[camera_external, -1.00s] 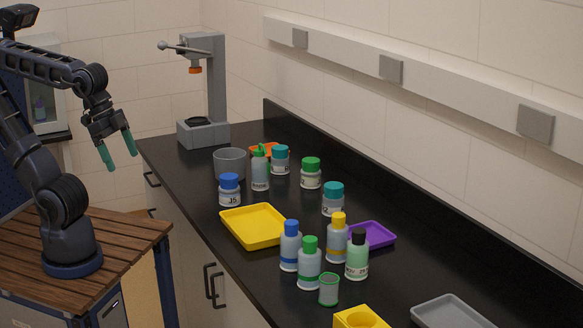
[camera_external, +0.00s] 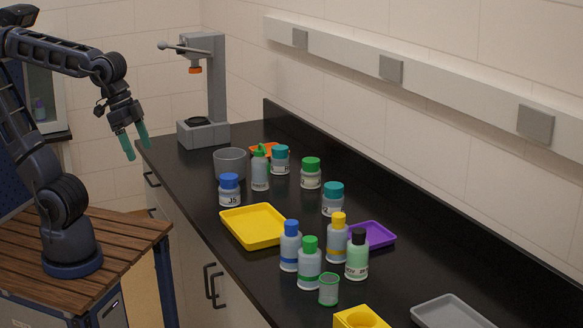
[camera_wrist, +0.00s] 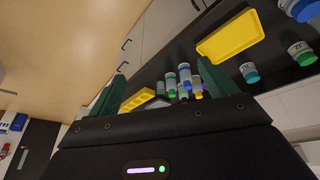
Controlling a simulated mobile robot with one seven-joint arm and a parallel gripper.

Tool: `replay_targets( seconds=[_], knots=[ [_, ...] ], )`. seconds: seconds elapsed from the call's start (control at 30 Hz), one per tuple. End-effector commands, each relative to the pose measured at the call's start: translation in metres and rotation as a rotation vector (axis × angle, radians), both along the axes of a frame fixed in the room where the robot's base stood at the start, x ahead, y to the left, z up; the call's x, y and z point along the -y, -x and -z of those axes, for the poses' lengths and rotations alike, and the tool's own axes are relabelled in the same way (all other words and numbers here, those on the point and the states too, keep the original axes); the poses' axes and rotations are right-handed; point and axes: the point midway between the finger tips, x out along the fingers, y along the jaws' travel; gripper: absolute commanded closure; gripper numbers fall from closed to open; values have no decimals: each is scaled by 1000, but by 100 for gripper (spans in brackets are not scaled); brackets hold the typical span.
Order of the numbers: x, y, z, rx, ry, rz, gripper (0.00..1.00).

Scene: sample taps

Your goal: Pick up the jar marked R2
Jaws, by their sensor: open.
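Several lidded jars stand on the black counter. A jar with a teal lid (camera_external: 333,198) stands right of the yellow tray; its label is only partly readable and seems to end in 2. Other jars are a green-lidded one (camera_external: 311,173), a teal-lidded one (camera_external: 280,160) and a blue-lidded one marked J5 (camera_external: 229,190). I cannot read R2 for certain on any of them. In the wrist view, a teal-lidded jar (camera_wrist: 249,72) and a green-lidded jar (camera_wrist: 302,53) show small. My gripper (camera_external: 135,143) is open and empty, left of the counter and well away from the jars.
Several bottles (camera_external: 309,268) and a green-rimmed cup (camera_external: 329,290) stand in front of the purple tray (camera_external: 372,234). The yellow tray (camera_external: 253,226) lies mid-counter. A grey cup (camera_external: 229,163) and a grey press stand (camera_external: 216,90) are at the far end.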

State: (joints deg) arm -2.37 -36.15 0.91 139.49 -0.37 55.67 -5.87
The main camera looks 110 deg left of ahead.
Motion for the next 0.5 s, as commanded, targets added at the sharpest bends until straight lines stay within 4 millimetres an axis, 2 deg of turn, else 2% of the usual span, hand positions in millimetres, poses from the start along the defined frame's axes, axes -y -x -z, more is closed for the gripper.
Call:
replay_targets(
  seconds=[0.03,0.2,0.5],
  knots=[
    [-6,-14,-5,-12,13,-40,16],
    [-26,-58,-19,-42,55,-173,16],
    [-71,-135,-31,-90,124,-411,16]
  ],
)
